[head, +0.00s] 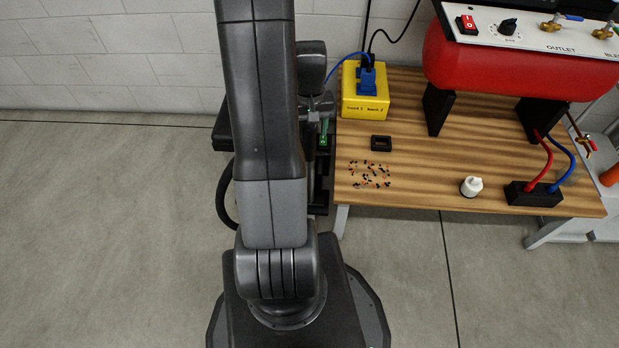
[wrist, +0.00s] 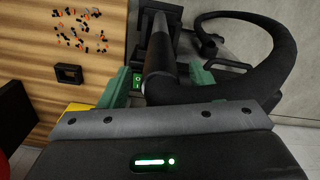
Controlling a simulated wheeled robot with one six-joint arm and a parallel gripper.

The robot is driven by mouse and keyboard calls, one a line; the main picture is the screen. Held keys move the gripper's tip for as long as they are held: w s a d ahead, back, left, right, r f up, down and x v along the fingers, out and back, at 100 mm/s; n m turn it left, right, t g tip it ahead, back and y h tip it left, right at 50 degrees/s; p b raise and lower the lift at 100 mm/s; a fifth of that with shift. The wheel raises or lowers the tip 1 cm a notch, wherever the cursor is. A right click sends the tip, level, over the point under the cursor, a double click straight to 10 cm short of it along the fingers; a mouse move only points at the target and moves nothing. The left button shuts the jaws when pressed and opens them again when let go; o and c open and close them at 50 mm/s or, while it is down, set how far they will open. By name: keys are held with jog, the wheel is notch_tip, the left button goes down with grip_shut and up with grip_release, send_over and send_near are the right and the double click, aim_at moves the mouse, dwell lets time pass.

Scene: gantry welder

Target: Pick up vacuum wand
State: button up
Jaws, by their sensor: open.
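The vacuum wand looks like the black tube (wrist: 160,52) running up the middle of the wrist view, beside the table edge. My gripper (wrist: 161,72) is open, with one green finger on each side of the tube. I cannot tell whether either finger touches it. A black hose (wrist: 285,50) loops on the right of the wrist view; it also shows in the head view (head: 226,197). In the head view my arm hides most of the wand, and one green finger shows by the table's left edge.
The wooden table (head: 420,175) carries scattered orange and black bits (head: 369,174), a small black frame (head: 381,142), a yellow box (head: 365,103), a white-topped item (head: 471,186) and a red tank (head: 490,65). A block wall stands behind. The floor at left is clear.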

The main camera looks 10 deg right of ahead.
notch_tip(320, 180, down, 3)
jog(key=shift+r, duration=0.2)
grip_shut()
jog(key=shift+r, duration=0.1)
jog(key=shift+r, duration=0.15)
